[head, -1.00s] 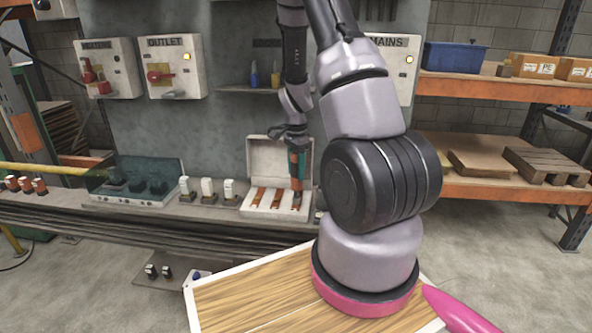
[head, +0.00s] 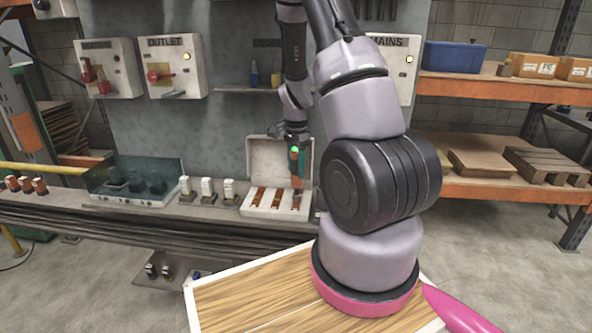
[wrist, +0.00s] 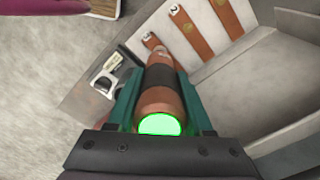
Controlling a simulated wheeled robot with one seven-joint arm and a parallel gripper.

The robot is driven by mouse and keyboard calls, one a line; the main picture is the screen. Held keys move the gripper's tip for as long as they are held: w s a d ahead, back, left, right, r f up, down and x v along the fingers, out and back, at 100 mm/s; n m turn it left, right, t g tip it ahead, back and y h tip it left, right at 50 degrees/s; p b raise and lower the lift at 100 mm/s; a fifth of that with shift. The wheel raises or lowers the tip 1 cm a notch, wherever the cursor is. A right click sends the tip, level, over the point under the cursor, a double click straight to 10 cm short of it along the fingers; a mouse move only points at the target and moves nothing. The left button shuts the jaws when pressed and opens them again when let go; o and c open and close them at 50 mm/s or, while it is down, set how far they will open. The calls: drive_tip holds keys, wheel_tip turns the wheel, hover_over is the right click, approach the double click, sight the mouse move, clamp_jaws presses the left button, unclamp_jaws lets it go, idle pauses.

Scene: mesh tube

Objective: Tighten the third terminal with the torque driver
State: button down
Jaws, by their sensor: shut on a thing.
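My gripper (head: 297,163) is shut on the torque driver (wrist: 160,95), an orange-brown tool between the teal fingers. A bright green light glows on the driver's end cap in the wrist view. The driver points down into the open white terminal box (head: 249,206), over the rightmost of its three copper strips in the head view. The left strip (head: 258,195) and middle strip (head: 278,198) are uncovered. In the wrist view the driver partly covers the nearest strip (wrist: 152,41), and the strip labelled 2 (wrist: 193,33) lies beside it. The driver's tip and its contact with the screw are hidden.
The box's raised lid (head: 265,152) stands close behind my gripper. A wooden-topped surface (head: 240,297) lies in front.

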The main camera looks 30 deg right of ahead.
sight(296, 149)
drive_tip(key=shift+r, duration=2.5)
